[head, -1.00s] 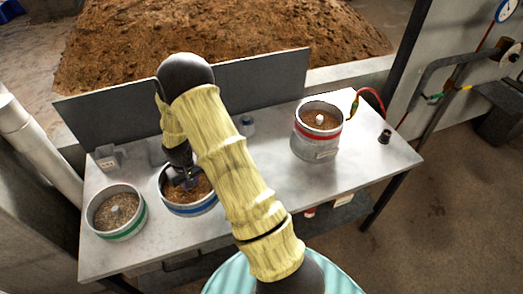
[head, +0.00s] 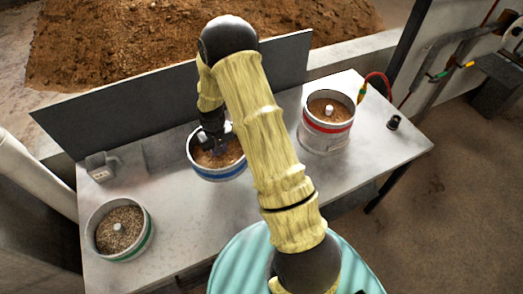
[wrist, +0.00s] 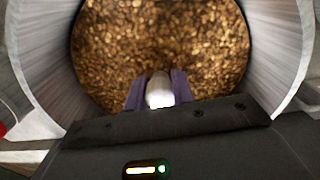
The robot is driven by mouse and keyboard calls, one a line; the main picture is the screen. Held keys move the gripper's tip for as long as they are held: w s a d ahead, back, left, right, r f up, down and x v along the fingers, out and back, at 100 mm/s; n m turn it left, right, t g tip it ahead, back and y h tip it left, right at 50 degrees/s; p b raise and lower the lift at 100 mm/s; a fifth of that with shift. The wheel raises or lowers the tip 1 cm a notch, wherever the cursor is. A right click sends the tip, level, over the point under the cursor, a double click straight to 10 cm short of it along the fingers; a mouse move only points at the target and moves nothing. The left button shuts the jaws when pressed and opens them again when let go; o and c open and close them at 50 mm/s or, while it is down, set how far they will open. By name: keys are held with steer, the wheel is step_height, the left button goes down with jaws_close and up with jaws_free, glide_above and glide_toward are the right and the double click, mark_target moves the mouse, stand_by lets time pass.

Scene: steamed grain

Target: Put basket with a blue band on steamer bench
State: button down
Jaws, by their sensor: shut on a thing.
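The basket with a blue band (head: 222,172) is a round metal tub of brown grain with a white central knob, upright over the middle of the metal bench (head: 190,235). My gripper (head: 216,148) reaches into it from above. In the wrist view, the purple fingers of my gripper (wrist: 158,90) are shut on the white knob (wrist: 160,92), with the basket's grain (wrist: 160,45) and pale inner wall around them. I cannot tell whether the basket's base touches the bench. My arm hides part of its right side.
A green-banded basket (head: 146,240) stands at the bench's front left. A red-banded basket (head: 326,140) stands at the back right, near a red hose (head: 377,79) and a small black fitting (head: 394,122). A grey panel (head: 160,95) lines the back edge.

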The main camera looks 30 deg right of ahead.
mark_target(204, 166)
steer(key=shift+s+d+r, duration=0.1)
stand_by(0.3)
steer(key=shift+a+f+n+b, duration=0.2)
steer(key=shift+a+n+b, duration=0.35)
steer(key=shift+n, duration=0.45)
steer(key=a+n+b, duration=0.1)
steer(key=a+n, duration=0.1)
steer(key=n, duration=0.1)
steer(key=s+a+n+b, duration=0.1)
steer(key=a+n, duration=0.1)
steer(key=n, duration=0.1)
steer(key=s+a+f+n+b, duration=0.1)
steer(key=n, duration=0.3)
steer(key=shift+s+a+b, duration=0.15)
steer(key=shift+a+b, duration=0.2)
steer(key=shift+a, duration=0.05)
steer(key=s+a+n+b, duration=0.4)
steer(key=a+n, duration=0.2)
steer(key=n, duration=0.8)
steer(key=shift+a+f+n, duration=0.3)
steer(key=shift+a+f, duration=0.05)
steer(key=shift+f, duration=0.1)
